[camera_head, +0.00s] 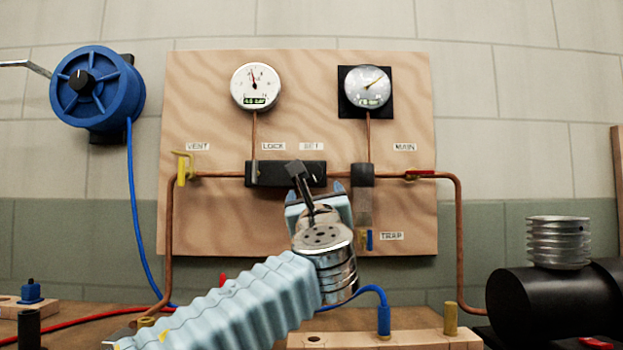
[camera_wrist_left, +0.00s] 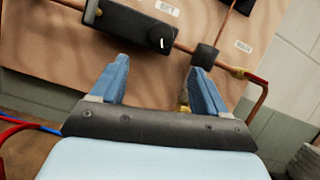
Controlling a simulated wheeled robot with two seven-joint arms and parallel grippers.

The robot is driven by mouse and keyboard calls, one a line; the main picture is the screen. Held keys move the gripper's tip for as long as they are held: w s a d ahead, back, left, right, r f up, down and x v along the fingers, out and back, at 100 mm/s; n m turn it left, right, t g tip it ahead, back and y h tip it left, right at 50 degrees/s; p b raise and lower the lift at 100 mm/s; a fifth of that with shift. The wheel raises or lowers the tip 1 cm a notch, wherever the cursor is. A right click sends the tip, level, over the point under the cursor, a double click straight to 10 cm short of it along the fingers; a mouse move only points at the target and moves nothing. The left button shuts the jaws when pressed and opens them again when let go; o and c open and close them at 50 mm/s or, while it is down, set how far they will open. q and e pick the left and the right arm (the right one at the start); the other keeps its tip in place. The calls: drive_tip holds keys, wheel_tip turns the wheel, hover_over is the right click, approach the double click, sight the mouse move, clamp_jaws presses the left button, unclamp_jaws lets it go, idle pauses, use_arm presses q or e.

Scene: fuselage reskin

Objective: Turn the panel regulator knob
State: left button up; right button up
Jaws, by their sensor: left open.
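The panel regulator is a black block (camera_head: 262,173) on the copper pipe of the wooden panel, below the LOCK and SET labels. In the left wrist view the block (camera_wrist_left: 125,24) carries a round black knob (camera_wrist_left: 160,38) with a white mark. In the head view the knob cannot be made out behind a dark part of my wrist. My left gripper (camera_head: 315,192) is in front of the panel, just below the block. In the left wrist view its two blue fingers (camera_wrist_left: 160,68) are apart and empty, with the knob beyond the gap between their tips. My right gripper is not in view.
Two gauges, a white one (camera_head: 255,87) and a grey one (camera_head: 365,92), sit above. A yellow vent valve (camera_head: 182,170) is left, a red main valve handle (camera_head: 420,173) right. A blue hose reel (camera_head: 97,88) hangs left.

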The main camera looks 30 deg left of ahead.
sight(312, 175)
use_arm(q)
drive_tip(key=p+x, duration=0.5)
drive_tip(key=x, duration=0.7)
drive_tip(key=shift+s+d+r, duration=0.1)
drive_tip(key=shift+r, duration=0.05)
drive_tip(key=shift+w+a+p, duration=0.3)
drive_tip(key=shift+w, duration=0.15)
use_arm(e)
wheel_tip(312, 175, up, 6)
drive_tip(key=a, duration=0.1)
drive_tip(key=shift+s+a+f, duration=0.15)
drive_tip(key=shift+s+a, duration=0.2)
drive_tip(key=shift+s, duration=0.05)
use_arm(q)
drive_tip(key=c, duration=1)
drive_tip(key=shift+c, duration=0.2)
